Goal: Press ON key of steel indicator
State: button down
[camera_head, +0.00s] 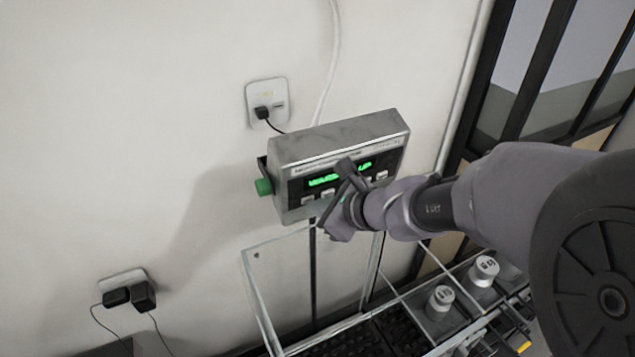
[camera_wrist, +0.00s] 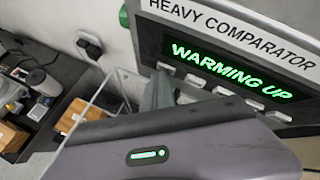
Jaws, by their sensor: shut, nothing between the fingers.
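The steel indicator (camera_head: 340,140) is mounted on the wall, with a green knob on its left side. In the wrist view its panel (camera_wrist: 300,20) reads HEAVY COMPARATOR, and its green display (camera_wrist: 225,70) reads WARMING UP. A row of pale keys (camera_wrist: 195,80) runs below the display; their labels are too small to read, so I cannot tell which is ON. My gripper (camera_head: 346,167) is shut and empty in front of the panel, covering part of the display and the middle keys in the head view. I cannot tell whether its tips (camera_wrist: 160,88) touch a key.
A clear-walled enclosure (camera_head: 285,270) stands below the indicator. Metal weights (camera_head: 440,301) stand to its right. Wall sockets with plugs (camera_head: 267,92) are above and at lower left (camera_head: 125,285). The wrist view shows a dark table (camera_wrist: 70,75) with brown boxes.

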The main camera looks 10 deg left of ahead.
jog(key=shift+s+d+b, duration=0.3)
jog(key=shift+s+d, duration=0.15)
jog(key=shift+s, duration=0.15)
jog(key=shift+f, duration=0.15)
jog(key=shift+s+d+f+b, duration=0.15)
jog(key=shift+s+d+b, duration=0.25)
jog(key=shift+s+d, duration=0.5)
jog(key=shift+s+d+f+b, duration=0.1)
jog(key=shift+s+d+b, duration=0.4)
jog(key=shift+s, duration=0.55)
